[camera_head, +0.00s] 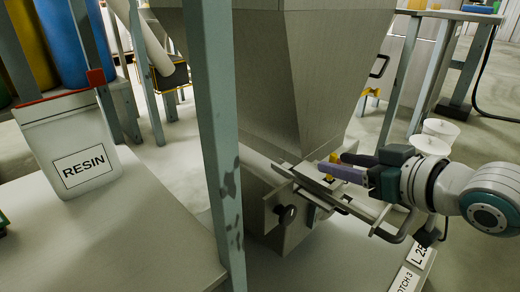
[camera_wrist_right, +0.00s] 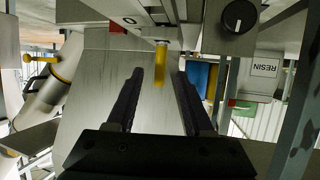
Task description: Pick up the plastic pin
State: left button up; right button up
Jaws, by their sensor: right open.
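The plastic pin is a short yellow rod (camera_wrist_right: 160,66) in the right wrist view, sticking out from the metal slide fitting (camera_wrist_right: 150,33). In the head view a small yellow part of it (camera_head: 335,157) shows at the fitting below the grey hopper. My right gripper (camera_head: 336,164) reaches in from the right. Its fingers (camera_wrist_right: 160,72) are open, one on each side of the pin's free end, with visible gaps on both sides in the wrist view. Depth between fingertips and pin is hard to judge. My left gripper is not in view.
The grey hopper (camera_head: 290,70) rises behind the fitting. A blue-grey post (camera_head: 215,140) stands left of it. A bent metal handle (camera_head: 392,238) lies below my right gripper. A white RESIN bag (camera_head: 75,145) stands on the left platform, whose front is clear.

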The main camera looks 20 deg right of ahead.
jog(key=b+x, duration=0.1)
jog(key=x, duration=0.1)
jog(key=shift+w+f, duration=0.1)
jog(key=shift+w, duration=0.25)
jog(key=shift+s, duration=0.1)
jog(key=shift+c, duration=0.6)
grip_shut()
